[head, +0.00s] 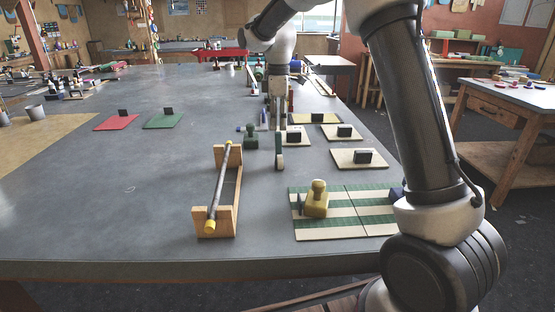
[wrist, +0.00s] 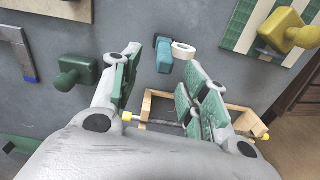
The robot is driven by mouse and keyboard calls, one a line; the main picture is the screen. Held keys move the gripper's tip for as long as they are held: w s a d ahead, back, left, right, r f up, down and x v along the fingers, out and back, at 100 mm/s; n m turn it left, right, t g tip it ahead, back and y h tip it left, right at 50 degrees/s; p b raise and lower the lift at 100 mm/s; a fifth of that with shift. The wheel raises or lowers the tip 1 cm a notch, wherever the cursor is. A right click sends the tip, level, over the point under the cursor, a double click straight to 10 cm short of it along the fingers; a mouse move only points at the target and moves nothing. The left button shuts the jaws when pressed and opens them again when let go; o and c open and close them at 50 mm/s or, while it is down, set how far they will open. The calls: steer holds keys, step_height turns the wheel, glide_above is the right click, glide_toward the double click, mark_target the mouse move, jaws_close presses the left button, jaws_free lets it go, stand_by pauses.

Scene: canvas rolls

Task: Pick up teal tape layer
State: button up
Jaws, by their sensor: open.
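The teal tape layer (wrist: 163,56) shows in the wrist view, upper middle, on the grey table beyond my fingertips. A white ring-shaped part (wrist: 183,50) sits at its right side. In the head view my gripper (head: 279,150) hangs over the middle of the table. I cannot make out the tape layer clearly there, and the gripper may hide it.
A wooden rack with a rod (head: 220,190) stands to the left. A green stamp-like block (head: 251,138) stands beyond, and a yellow one (head: 317,200) rests on a green-and-cream striped mat (head: 345,235). Cream mats with black blocks lie right.

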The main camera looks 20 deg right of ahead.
mark_target(279, 142)
steer(key=shift+s+n, duration=0.1)
steer(key=shift+n, duration=0.2)
steer(key=shift+f, duration=0.3)
steer(key=f, duration=0.7)
steer(key=shift+s+d+f, duration=0.1)
steer(key=shift+s, duration=0.2)
jaws_close()
